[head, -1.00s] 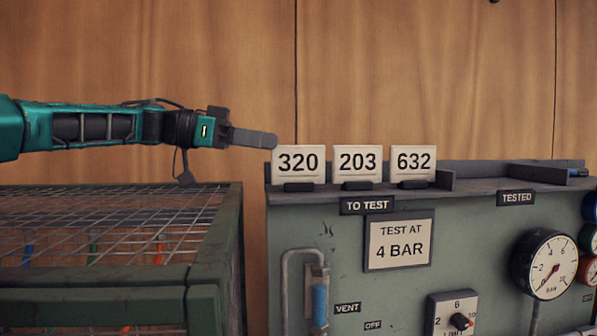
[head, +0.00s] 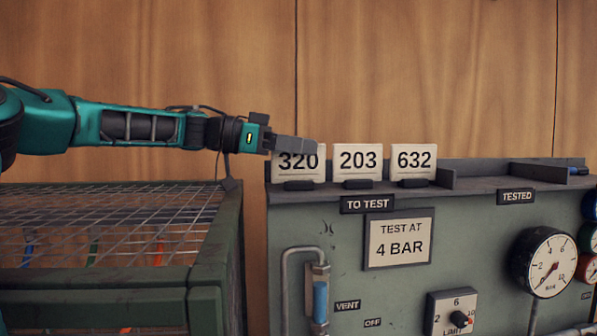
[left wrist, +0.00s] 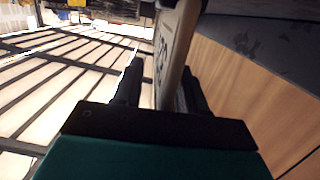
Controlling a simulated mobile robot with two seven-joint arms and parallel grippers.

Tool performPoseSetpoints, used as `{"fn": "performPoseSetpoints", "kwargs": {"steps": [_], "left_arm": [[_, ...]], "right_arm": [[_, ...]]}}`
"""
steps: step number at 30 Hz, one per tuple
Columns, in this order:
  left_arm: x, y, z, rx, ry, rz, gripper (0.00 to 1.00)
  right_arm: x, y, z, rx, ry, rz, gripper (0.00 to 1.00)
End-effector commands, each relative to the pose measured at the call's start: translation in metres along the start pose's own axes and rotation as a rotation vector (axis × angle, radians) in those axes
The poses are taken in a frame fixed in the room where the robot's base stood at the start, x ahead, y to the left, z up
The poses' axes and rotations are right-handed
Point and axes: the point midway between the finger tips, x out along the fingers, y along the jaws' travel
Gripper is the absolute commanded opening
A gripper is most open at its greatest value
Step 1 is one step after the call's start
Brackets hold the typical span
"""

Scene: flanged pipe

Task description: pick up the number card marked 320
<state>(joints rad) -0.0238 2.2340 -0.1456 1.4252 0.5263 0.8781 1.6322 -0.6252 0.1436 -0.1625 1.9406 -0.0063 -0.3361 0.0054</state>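The number card marked 320 (head: 298,170) stands upright in a small dark holder at the left end of the panel's top ledge. My left gripper (head: 296,145) is level with the card's upper part and its finger hides the top of the digits. In the left wrist view the card (left wrist: 176,45) stands between the two dark fingers of the left gripper (left wrist: 162,72). The gripper is open, with a gap showing between the left finger and the card. The right gripper is in neither view.
Cards 203 (head: 358,163) and 632 (head: 414,163) stand just right of it. The ledge (head: 468,186) continues right past a divider to the TESTED label (head: 516,197). A green mesh-topped cage (head: 215,245) stands below my left arm. A wooden wall is behind.

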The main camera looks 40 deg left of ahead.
Motion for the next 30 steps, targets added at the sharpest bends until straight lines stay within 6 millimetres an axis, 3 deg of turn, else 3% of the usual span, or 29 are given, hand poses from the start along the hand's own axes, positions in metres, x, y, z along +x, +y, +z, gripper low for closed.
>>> {"fn": "performPoseSetpoints", "kwargs": {"steps": [13,30], "left_arm": [[-0.0004,0.0001,0.0001,-0.001,0.0,0.001,0.0],[-0.0015,-0.0001,-0.0073,0.001,0.0,0.001,0.0]], "right_arm": [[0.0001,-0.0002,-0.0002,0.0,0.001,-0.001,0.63],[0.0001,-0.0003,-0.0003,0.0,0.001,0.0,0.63]]}}
